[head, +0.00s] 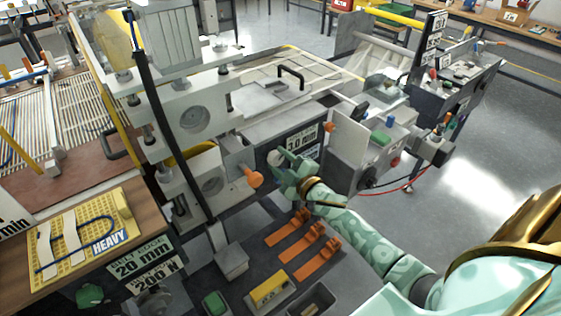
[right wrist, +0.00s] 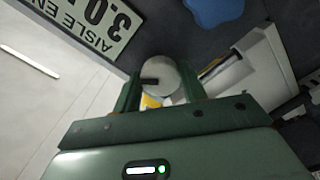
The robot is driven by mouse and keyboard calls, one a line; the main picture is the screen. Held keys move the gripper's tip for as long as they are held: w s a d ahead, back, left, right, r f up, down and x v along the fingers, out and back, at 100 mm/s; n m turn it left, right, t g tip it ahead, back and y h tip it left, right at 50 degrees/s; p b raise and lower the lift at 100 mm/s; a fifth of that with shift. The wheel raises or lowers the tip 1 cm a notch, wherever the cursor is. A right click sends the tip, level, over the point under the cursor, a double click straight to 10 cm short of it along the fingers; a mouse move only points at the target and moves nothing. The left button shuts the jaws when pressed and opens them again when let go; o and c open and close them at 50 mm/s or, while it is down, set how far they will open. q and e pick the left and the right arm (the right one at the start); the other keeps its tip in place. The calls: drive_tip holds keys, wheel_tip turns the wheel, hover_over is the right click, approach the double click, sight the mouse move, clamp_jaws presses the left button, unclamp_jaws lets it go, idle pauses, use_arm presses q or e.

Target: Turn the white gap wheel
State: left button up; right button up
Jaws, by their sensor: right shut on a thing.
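The white gap wheel (head: 274,157) is a small pale round knob on the dark front panel of the laminating machine, beside the 3.0 mm label plate (head: 303,140). My right gripper (head: 281,161) reaches it from the lower right and is shut on it. In the right wrist view the wheel (right wrist: 162,76) is a white disc with a dark slot, sitting between the two green fingers (right wrist: 160,92). The fingers hide part of its sides. My left gripper is not in view.
An orange-knobbed lever (head: 253,178) sticks out just left of the wheel. Orange tools (head: 312,247) lie on the dark shelf below. A grey cabinet (head: 362,150) with buttons stands to the right. A yellow sample board (head: 84,238) is at the left. Open floor lies at the right.

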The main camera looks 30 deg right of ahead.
drive_tip(key=shift+f, duration=0.1)
drive_tip(key=o, duration=1)
drive_tip(key=shift+c, duration=0.2)
drive_tip(key=shift+s, duration=0.1)
drive_tip(key=s+d+p, duration=0.1)
drive_tip(key=s, duration=1.5)
drive_tip(key=shift+d, duration=0.15)
